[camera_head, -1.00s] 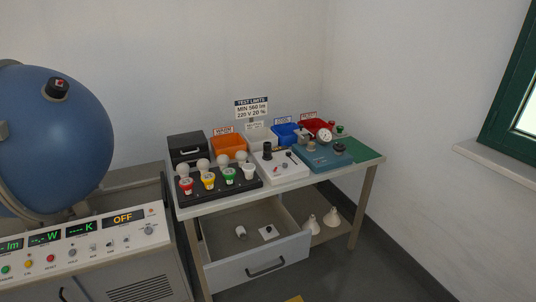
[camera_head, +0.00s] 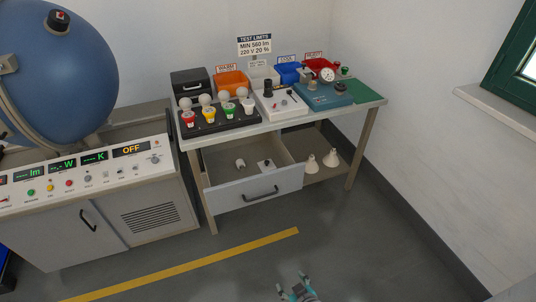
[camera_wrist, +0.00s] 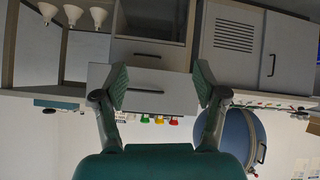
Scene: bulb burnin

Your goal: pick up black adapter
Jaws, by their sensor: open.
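A black upright cylinder (camera_head: 268,88) stands on the white box (camera_head: 283,103) on the table; it may be the black adapter, but it is too small to be sure. A dark round piece (camera_head: 340,87) sits on the teal device (camera_head: 322,97). In the open drawer (camera_head: 225,152) lie a pale fitting (camera_head: 240,163) and a small pale block with a dark spot (camera_head: 266,165). My gripper (camera_head: 296,285) is low in front of the table, well away from all of these. In the wrist view, which is upside down, my gripper (camera_wrist: 161,88) is open with nothing between its fingers.
A black bulb rack (camera_head: 222,124) with coloured bases stands at the table's left. Orange (camera_head: 232,84), blue (camera_head: 289,72) and red (camera_head: 319,66) bins stand behind. The drawer juts forward. A cabinet (camera_head: 100,225) with a blue sphere (camera_head: 55,75) is left. The floor in front is clear.

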